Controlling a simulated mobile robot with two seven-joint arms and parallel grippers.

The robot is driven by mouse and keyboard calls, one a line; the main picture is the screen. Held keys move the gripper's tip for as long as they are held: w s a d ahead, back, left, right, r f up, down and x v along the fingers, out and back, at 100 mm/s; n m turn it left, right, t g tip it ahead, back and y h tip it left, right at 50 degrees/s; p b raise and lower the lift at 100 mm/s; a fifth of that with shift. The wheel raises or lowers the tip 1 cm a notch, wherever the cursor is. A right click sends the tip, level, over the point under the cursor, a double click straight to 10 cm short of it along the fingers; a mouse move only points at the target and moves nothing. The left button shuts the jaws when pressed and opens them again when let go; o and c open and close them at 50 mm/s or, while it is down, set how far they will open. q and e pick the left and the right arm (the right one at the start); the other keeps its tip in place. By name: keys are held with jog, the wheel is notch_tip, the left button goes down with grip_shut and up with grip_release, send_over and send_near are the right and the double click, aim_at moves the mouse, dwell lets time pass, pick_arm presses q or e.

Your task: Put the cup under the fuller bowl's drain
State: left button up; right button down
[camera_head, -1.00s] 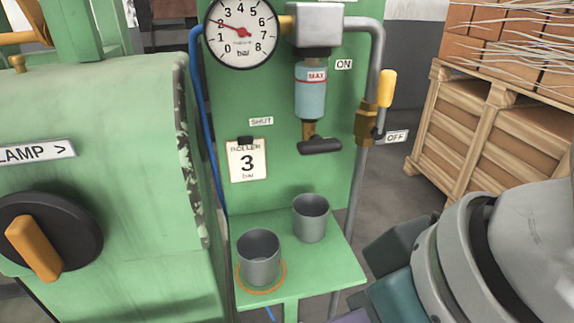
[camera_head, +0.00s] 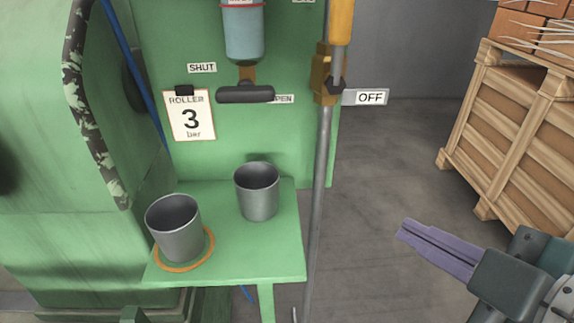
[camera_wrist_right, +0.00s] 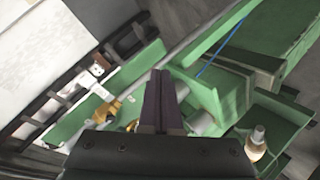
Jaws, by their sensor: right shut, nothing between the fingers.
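Two grey metal cups stand upright on a green shelf (camera_head: 225,262). The left cup (camera_head: 176,228) stands in an orange ring at the front; the right cup (camera_head: 257,191) stands further back, below the bowl. The bowl (camera_head: 243,36) is blue-grey with a red line, cut off by the top edge. Under it is a brass drain with a black handle (camera_head: 245,93). Only one bowl is in view. My right gripper (camera_head: 400,228) is shut and empty, right of the shelf, apart from the cups. Its purple fingers show in the right wrist view (camera_wrist_right: 158,78). My left gripper is out of view.
A grey vertical pipe (camera_head: 317,190) with a brass valve (camera_head: 325,72) stands between my right gripper and the shelf. A green machine (camera_head: 50,200) closes off the left. A wooden crate (camera_head: 525,125) stands at the right. Grey floor is clear between.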

aim_at(269, 204)
jog(key=s+a+f+n+g+y+b, duration=0.1)
jog(key=s+a+f+n+y+b, duration=0.15)
jog(key=n+y, duration=0.4)
jog(key=s+a+f+n+y+b, duration=0.15)
jog(key=a+n+y+b, duration=0.25)
jog(key=n, duration=0.5)
jog(key=shift+m, duration=0.25)
jog(key=x, duration=1)
jog(key=shift+w+d, duration=0.15)
jog(key=shift+w, duration=0.3)
jog(key=shift+w+f, duration=0.1)
jog(key=shift+w, duration=1.15)
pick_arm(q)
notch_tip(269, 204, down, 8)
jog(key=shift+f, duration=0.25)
pick_arm(e)
jog(key=shift+w, duration=0.65)
jog(key=shift+w+f+b, duration=0.1)
jog(key=shift+w+b, duration=0.75)
jog(key=shift+w, duration=0.3)
jog(key=shift+w+a, duration=0.2)
jog(key=shift+a, duration=0.05)
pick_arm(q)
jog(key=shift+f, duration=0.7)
